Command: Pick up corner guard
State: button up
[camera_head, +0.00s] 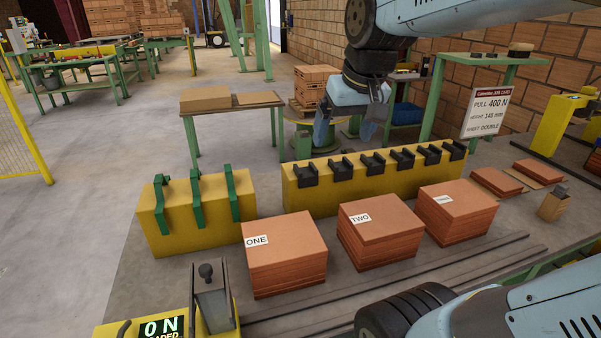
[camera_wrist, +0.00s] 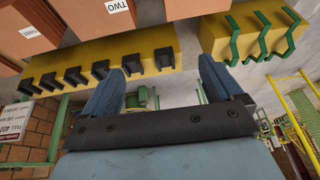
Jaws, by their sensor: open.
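Several black angled pieces, which look like the corner guards (camera_head: 341,167), sit in a row along the top of a long yellow block (camera_head: 330,197). In the upside-down wrist view the end black piece (camera_wrist: 164,58) shows between my fingers but farther off. My gripper (camera_head: 347,128) is open and empty, with two pale blue fingers pointing down. In the head view it hangs above the row, apart from it. In the wrist view my gripper (camera_wrist: 162,78) has its fingers spread wide, touching nothing.
A shorter yellow block (camera_head: 165,232) holds green hooked pieces (camera_head: 199,202). Brick-coloured stacks labelled ONE (camera_head: 286,250), TWO (camera_head: 378,230) and a third (camera_head: 457,207) stand in front. A green-legged table (camera_head: 235,103) and a sign (camera_head: 485,112) stand behind.

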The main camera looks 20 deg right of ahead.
jog(key=w+g, duration=0.2)
jog(key=w, duration=1)
jog(key=g, duration=0.2)
send_near(305, 172)
jog(key=shift+w+a+f, duration=0.15)
jog(key=shift+w+f, duration=0.35)
jog(key=shift+f, duration=0.35)
jog(key=shift+s+f, duration=0.2)
jog(key=shift+f, duration=1.2)
jog(key=shift+s+f, duration=0.15)
jog(key=shift+f, duration=1.25)
jog(key=c, duration=1.1)
jog(key=shift+r, duration=0.1)
